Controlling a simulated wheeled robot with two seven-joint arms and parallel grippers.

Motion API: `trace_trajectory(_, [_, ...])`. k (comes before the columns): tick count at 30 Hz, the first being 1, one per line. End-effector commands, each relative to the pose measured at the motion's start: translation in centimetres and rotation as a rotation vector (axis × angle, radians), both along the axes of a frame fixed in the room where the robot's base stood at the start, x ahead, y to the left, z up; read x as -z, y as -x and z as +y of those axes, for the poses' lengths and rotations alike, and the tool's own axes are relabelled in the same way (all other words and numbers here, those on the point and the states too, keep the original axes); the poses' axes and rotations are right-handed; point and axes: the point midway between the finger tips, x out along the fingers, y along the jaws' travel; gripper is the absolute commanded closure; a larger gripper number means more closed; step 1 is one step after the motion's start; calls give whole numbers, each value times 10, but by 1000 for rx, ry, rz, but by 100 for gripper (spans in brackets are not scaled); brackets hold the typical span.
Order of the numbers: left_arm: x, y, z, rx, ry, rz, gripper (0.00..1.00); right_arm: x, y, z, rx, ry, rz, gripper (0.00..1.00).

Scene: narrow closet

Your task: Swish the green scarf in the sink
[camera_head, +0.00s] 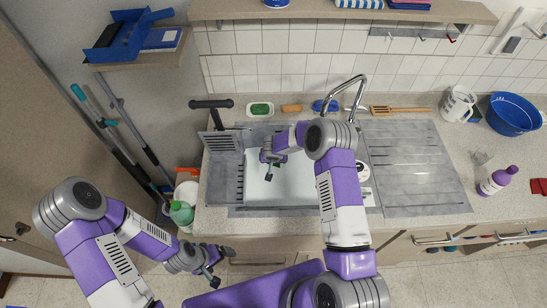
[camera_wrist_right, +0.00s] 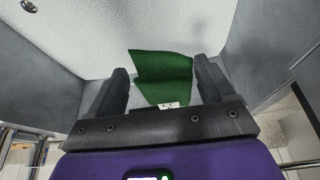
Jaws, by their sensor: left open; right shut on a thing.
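The sink (camera_head: 302,190) is a light basin set in a grey metal unit. My right gripper (camera_head: 270,168) is down inside the basin near its left side. In the right wrist view it (camera_wrist_right: 160,95) is shut on the green scarf (camera_wrist_right: 163,66), which spreads out ahead between the fingers over the pale basin surface. I cannot tell how deep the scarf is in any water. My left gripper (camera_head: 212,279) is open and empty, low in front of the counter.
A tall faucet (camera_head: 357,85) rises behind the sink. A dish with a green item (camera_head: 260,109), brushes and a wooden spatula (camera_head: 400,110) lie along the back. A purple bottle (camera_head: 496,180), white jug (camera_head: 459,103) and blue tub (camera_head: 514,114) stand right. The ribbed drainboard (camera_head: 415,165) is clear.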

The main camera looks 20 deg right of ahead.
Motion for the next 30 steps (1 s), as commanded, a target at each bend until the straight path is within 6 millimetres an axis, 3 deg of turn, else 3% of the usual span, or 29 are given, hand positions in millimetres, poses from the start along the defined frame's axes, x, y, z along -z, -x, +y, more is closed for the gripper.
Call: trace_trajectory(30, [59, 0, 0, 0, 0, 0, 7, 105, 0, 0, -1, 1, 1, 47])
